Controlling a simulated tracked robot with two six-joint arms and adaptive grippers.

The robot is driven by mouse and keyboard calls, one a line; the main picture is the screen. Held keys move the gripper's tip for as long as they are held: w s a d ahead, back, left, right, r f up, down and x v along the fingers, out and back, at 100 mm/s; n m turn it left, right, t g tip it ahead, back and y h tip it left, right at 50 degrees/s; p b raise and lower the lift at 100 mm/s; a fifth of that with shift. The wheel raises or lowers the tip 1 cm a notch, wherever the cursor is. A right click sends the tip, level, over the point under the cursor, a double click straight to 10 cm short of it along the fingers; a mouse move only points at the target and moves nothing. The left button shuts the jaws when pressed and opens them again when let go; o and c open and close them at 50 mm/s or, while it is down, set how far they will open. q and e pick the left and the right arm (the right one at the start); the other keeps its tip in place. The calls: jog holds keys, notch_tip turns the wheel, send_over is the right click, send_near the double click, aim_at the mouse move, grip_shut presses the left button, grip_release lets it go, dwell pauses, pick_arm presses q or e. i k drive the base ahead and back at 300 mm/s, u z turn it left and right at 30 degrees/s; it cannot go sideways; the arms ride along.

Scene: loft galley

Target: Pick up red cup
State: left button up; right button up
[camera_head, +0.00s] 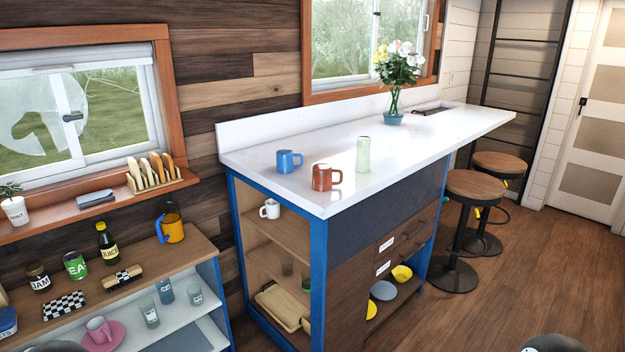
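The red cup (321,178) is an orange-red mug standing upright on the white countertop (430,135), close to its near front edge. Its handle points right. A blue mug (286,162) stands behind it to the left, apart from it. A pale green glass (363,155) stands to its right, also apart. Neither of my grippers shows. Only dark rounded parts, which look like my arms, show at the bottom edge, on the left and right.
A vase of flowers (393,85) stands farther back on the counter. Shelves below hold a white mug (270,209) and bowls. A lower left shelf unit carries jars, a yellow jug (171,226) and glasses. Stools (473,200) stand at right. The wooden floor (480,310) is clear in front.

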aim_at(322, 181)
jog(key=u, duration=0.9)
jog(key=i, duration=1.55)
jog(key=z, duration=1.4)
jog(key=i, duration=0.6)
jog(key=u, duration=0.15)
jog(key=k, duration=0.6)
jog(key=z, duration=0.1)
